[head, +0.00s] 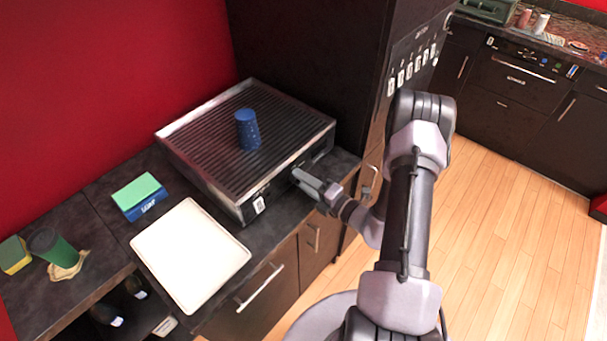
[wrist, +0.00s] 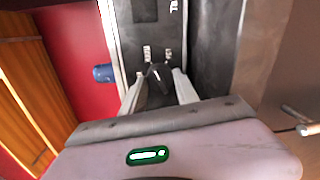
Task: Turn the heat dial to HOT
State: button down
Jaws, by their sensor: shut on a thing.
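The grill (head: 215,143) is a steel box with a ribbed top on the dark counter. Its heat dial (wrist: 158,73) is a dark knob on the front panel, seen in the wrist view between my fingers. Small pale labels (wrist: 147,53) sit by the dial, too small to read, so I cannot tell its setting. My gripper (wrist: 157,82) is shut on the dial, one finger on each side. In the head view my gripper (head: 307,184) reaches the right part of the grill's front and hides the dial.
A blue cup (head: 248,130) stands on the grill top. A cream tray (head: 190,255), a green-and-blue sponge box (head: 140,197) and a dark green cup (head: 52,248) are to the left on the counter. A tall dark cabinet (head: 310,60) stands behind the grill. Wooden floor is open at right.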

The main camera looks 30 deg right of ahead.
jog(key=m+p, duration=0.2)
jog(key=m, duration=0.3)
jog(key=shift+r+p, duration=0.1)
jog(key=shift+p, duration=0.3)
jog(key=m+y+p, duration=0.1)
jog(key=m, duration=0.3)
jog(key=shift+d, duration=0.1)
jog(key=shift+m, duration=0.4)
jog(key=c, duration=0.9)
grip_release()
jog(key=shift+d, duration=0.1)
jog(key=p+v, duration=0.1)
jog(key=v, duration=1.6)
jog(key=shift+s+d+r, duration=0.15)
jog(key=shift+r, duration=0.05)
